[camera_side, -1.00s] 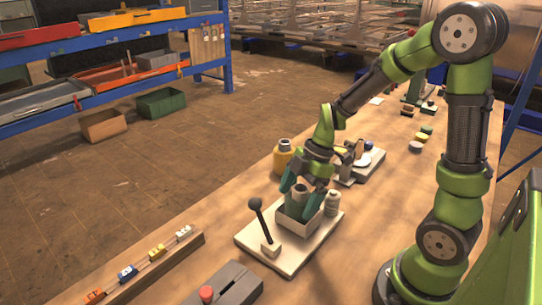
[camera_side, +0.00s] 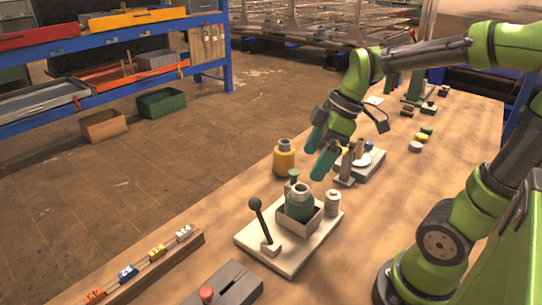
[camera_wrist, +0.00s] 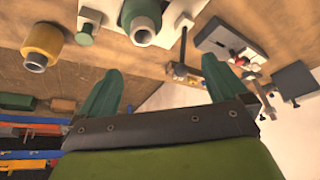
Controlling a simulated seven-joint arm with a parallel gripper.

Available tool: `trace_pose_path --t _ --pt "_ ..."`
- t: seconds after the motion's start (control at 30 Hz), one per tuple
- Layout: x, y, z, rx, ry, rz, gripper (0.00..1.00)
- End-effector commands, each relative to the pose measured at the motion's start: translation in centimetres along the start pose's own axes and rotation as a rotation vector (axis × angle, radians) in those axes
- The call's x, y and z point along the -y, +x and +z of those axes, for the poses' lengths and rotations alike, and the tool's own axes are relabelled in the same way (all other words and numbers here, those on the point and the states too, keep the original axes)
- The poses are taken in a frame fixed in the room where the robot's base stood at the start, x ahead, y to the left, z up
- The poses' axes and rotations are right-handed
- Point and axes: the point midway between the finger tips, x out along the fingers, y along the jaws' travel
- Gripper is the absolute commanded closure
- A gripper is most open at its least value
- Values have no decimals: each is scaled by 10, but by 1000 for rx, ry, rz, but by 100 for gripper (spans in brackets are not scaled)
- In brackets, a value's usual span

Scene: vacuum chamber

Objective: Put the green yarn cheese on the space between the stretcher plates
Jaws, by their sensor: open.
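The green yarn cheese (camera_side: 299,207) is a dark green spool with a pale grey core. It stands upright between the grey stretcher plates (camera_side: 305,226) on a white base; its lower part is hidden by the near plate. In the wrist view the cheese (camera_wrist: 143,30) shows at the top, between pale plates. My gripper (camera_side: 318,156) is open and empty, above and behind the cheese and apart from it. Its two teal fingers also show in the wrist view (camera_wrist: 160,70), spread wide with nothing between them.
A black-knobbed lever (camera_side: 260,222) stands left of the plates and a pale ribbed spool (camera_side: 333,203) right of them. A yellow yarn cheese (camera_side: 284,158) stands behind. A board with small parts (camera_side: 362,162) lies to the right. A red-buttoned grey box (camera_side: 228,287) is at the front.

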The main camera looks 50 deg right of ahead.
Motion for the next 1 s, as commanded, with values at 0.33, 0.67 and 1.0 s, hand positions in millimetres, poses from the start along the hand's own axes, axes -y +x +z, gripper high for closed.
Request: trace_pose_path --t 0.33,0.67,1.0 --pt "53 -18 -11 -210 678 153 0" --pt "69 -22 -11 -336 961 153 0" --pt "69 -23 -12 -336 967 152 0"
